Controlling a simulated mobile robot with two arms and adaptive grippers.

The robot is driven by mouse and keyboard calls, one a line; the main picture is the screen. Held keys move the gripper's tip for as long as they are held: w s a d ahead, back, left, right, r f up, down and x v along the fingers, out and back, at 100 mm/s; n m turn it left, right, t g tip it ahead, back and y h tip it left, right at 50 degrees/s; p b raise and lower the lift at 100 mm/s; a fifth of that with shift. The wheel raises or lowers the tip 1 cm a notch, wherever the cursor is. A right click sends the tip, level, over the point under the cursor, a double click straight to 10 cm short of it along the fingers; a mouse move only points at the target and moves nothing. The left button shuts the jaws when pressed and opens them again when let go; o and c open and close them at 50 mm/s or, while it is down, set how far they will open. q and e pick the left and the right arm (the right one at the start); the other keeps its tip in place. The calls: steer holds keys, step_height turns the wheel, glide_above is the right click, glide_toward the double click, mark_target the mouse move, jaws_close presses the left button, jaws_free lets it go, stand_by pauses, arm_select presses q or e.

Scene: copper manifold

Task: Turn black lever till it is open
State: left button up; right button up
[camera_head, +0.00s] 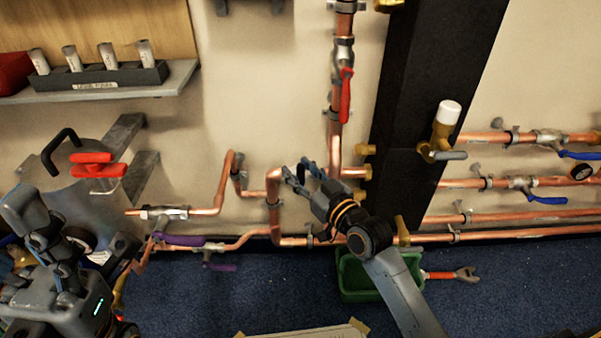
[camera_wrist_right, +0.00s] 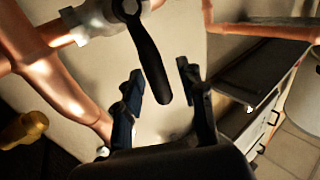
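The black lever (camera_wrist_right: 148,60) hangs from a light metal valve (camera_wrist_right: 95,20) on a copper pipe in the right wrist view. It slants down with its free end between my right gripper's fingers. My right gripper (camera_wrist_right: 160,95) is open, one finger on each side of the lever's end, with a visible gap to each. In the head view, my right gripper (camera_head: 299,176) is in front of the copper pipes left of the black column, and largely hides the lever. Parts of my left arm (camera_head: 62,295) show at the lower left; its finger opening is not clear.
Copper pipes (camera_head: 274,205) run close around my right gripper. A red lever (camera_head: 345,95) is above it. A green bin (camera_head: 352,295) and an orange-handled wrench (camera_head: 445,275) are on the blue floor below. A black column (camera_head: 425,100) stands to the right.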

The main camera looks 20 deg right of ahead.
jaws_close()
